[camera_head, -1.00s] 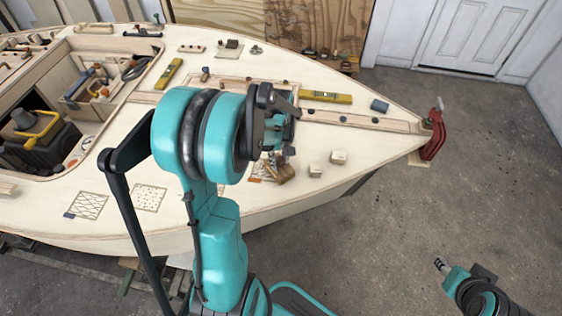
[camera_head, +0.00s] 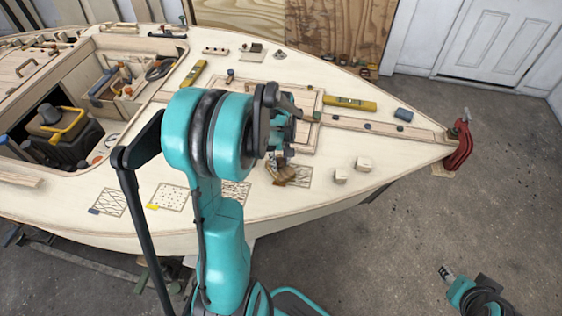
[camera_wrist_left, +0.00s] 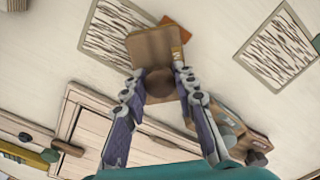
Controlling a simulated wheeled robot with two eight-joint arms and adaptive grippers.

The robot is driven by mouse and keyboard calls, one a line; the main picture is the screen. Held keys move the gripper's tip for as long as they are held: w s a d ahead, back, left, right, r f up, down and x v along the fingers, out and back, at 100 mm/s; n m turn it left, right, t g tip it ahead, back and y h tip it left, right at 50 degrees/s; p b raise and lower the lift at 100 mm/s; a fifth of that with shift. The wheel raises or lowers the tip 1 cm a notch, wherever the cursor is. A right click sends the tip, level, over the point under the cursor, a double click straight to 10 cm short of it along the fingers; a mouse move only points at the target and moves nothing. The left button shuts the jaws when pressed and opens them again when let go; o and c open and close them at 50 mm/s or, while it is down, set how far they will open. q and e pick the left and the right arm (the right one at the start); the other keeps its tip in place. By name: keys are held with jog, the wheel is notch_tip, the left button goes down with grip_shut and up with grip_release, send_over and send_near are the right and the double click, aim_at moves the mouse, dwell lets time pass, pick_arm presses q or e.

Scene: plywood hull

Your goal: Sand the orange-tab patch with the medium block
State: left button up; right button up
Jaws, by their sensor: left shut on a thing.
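My left gripper (camera_wrist_left: 155,85) is shut on a tan sanding block (camera_wrist_left: 152,45). In the head view the block (camera_head: 283,175) shows brown below the gripper, partly hidden by it. The orange-tab patch (camera_head: 300,177) is a hatched square on the deck just right of the block. In the wrist view this patch (camera_wrist_left: 110,30) is partly covered by the block, and its orange tab (camera_wrist_left: 176,27) shows beside the block's edge. I cannot tell whether block and deck touch. My right gripper (camera_head: 446,272) is at the lower right, over the floor; its jaw opening is unclear.
Another hatched patch (camera_wrist_left: 277,47) lies beside the block. Other brown blocks (camera_wrist_left: 235,132) are close to the gripper. A yellow-tab patch (camera_head: 168,197) and a blue-tab patch (camera_head: 111,203) lie farther left.

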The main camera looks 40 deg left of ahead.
pick_arm(q)
jog(key=shift+s+a+r, duration=0.15)
jog(key=shift+a+r, duration=0.2)
jog(key=shift+r, duration=0.05)
grip_shut()
jog(key=shift+a+r+p, duration=0.15)
jog(key=shift+r+p, duration=0.45)
jog(key=shift+r, duration=0.05)
jog(key=shift+d+r+p, duration=0.3)
jog(key=shift+r+p, duration=0.3)
jog(key=shift+r, duration=0.15)
notch_tip(320, 180, up, 2)
jog(key=shift+a+r+p, duration=0.1)
jog(key=shift+a+p, duration=0.05)
jog(key=shift+p, duration=0.7)
jog(key=shift+r+p, duration=0.8)
jog(key=shift+r, duration=0.35)
